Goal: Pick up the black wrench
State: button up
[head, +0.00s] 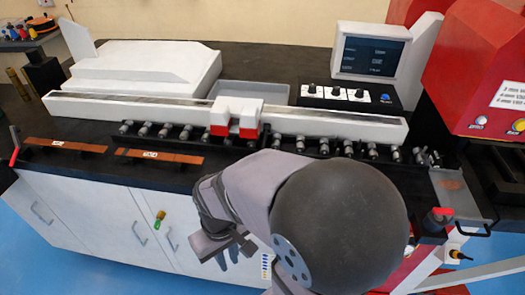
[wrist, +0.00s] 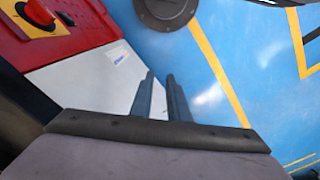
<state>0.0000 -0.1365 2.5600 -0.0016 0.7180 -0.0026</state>
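I cannot make out a black wrench in either view. My gripper (head: 230,256) hangs in front of the bench's front edge in the head view, with the arm behind it. In the wrist view, the two dark fingers of my gripper (wrist: 161,76) stand a little apart with an empty gap between them. They point over a white panel and the blue floor. My arm hides part of the bench top and front in the head view.
The black bench top (head: 90,170) carries a long white rail (head: 340,125), a row of grey tooling (head: 165,131), copper bars (head: 160,156) and a screen (head: 370,53). A red machine (head: 480,70) stands at right. A grey tray (head: 460,196) sits near the right edge.

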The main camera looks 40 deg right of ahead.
jog(key=shift+w, duration=0.1)
